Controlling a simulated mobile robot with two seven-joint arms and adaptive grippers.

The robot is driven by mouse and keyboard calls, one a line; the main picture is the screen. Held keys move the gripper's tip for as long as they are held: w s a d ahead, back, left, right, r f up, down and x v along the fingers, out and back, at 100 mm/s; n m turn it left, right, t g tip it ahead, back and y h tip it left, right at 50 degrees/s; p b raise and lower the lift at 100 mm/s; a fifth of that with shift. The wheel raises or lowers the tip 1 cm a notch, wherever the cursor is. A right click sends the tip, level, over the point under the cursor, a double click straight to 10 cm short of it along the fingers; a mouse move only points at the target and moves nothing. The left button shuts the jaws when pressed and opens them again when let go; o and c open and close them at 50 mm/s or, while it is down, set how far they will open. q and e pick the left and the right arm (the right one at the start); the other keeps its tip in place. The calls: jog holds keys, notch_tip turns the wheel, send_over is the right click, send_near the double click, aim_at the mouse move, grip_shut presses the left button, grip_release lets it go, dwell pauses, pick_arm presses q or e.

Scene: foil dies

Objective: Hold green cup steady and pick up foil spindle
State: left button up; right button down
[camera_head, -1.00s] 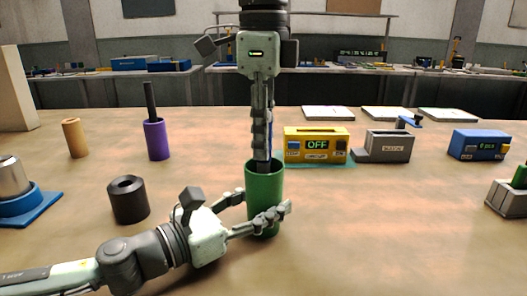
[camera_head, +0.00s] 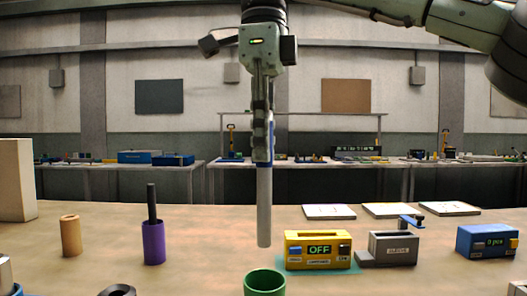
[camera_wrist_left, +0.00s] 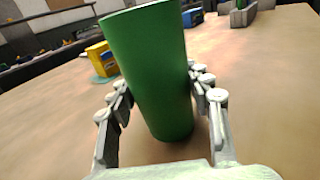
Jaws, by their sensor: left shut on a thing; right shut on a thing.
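The green cup (camera_head: 265,284) stands at the bottom edge of the head view, only its upper part in frame. It fills the middle of the left wrist view (camera_wrist_left: 155,75), where my left gripper (camera_wrist_left: 160,100) has its fingers on both sides of it, shut on it. The left gripper is out of the head view. My right gripper (camera_head: 263,155) points straight down above the cup. It is shut on the foil spindle (camera_head: 264,205), a grey-white rod that hangs upright. The rod's lower end is above the cup's rim, clear of it.
A yellow box reading OFF (camera_head: 318,251) and a grey block (camera_head: 392,249) stand right of the cup. A blue counter box (camera_head: 486,241) is farther right. A purple cup (camera_head: 154,243) with a dark rod and a tan cylinder (camera_head: 70,236) stand left. White pads (camera_head: 330,212) lie behind.

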pick_arm(q)
jog(key=o, duration=1.3)
jog(key=v, duration=0.9)
jog(key=shift+f, duration=0.1)
jog(key=shift+v, duration=1.4)
jog(key=shift+s, duration=0.15)
